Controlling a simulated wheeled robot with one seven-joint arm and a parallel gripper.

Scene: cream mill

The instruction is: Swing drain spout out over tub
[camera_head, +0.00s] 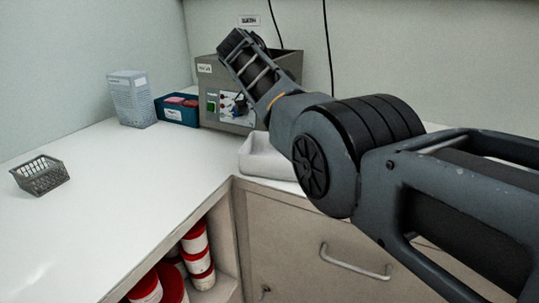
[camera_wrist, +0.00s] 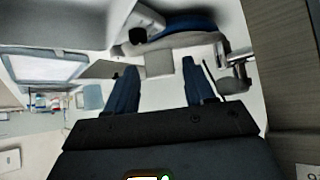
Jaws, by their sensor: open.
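A grey box-shaped machine (camera_head: 220,118) with a control panel stands at the back of the counter, partly covered by my arm. A white open tub (camera_head: 262,158) sits on the counter in front of it, its right part hidden behind my arm. I cannot make out the drain spout in the head view. My gripper's two dark blue fingers (camera_wrist: 161,78) are apart in the wrist view, with nothing held between them. A dark metal fitting (camera_wrist: 235,78) lies just right of the right finger; I cannot tell if it is the spout. In the head view the arm's end is over the machine.
Red-lidded tubs (camera_head: 197,252) fill the shelf below. The left counter is mostly clear.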

